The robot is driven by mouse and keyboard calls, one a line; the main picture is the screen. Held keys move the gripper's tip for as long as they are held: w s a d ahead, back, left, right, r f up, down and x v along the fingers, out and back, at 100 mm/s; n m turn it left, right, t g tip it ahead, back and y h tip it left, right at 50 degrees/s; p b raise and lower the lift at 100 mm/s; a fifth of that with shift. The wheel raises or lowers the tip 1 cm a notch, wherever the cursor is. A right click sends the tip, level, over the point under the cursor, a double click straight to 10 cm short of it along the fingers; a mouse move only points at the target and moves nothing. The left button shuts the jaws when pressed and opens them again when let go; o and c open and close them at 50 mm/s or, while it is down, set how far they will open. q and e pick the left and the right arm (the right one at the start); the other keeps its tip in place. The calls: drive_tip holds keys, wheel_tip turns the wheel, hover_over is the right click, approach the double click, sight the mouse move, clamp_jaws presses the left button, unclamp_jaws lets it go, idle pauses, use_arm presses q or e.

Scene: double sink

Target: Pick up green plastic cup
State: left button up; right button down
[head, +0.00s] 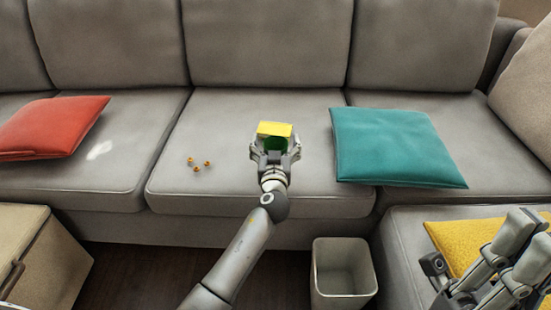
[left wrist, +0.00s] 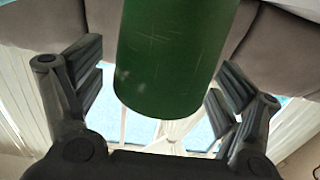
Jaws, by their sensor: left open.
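The green plastic cup (head: 275,144) is at the middle seat of the grey sofa, mostly hidden by my left gripper in the head view. In the left wrist view the scratched green cup (left wrist: 176,55) fills the upper middle, between the two fingers. My left gripper (head: 275,153) is open, with one finger on each side of the cup; in the left wrist view I see a gap between each finger and the cup. My right gripper (head: 490,258) is at the lower right of the head view, in front of a yellow cushion; its jaw state is unclear.
A yellow block-like thing (head: 274,129) shows just above the cup. Several small orange items (head: 198,164) lie on the seat to the left. A teal cushion (head: 394,146) lies right, a red cushion (head: 50,128) left.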

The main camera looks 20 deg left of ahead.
use_arm(q)
drive_tip(key=c, duration=1.1)
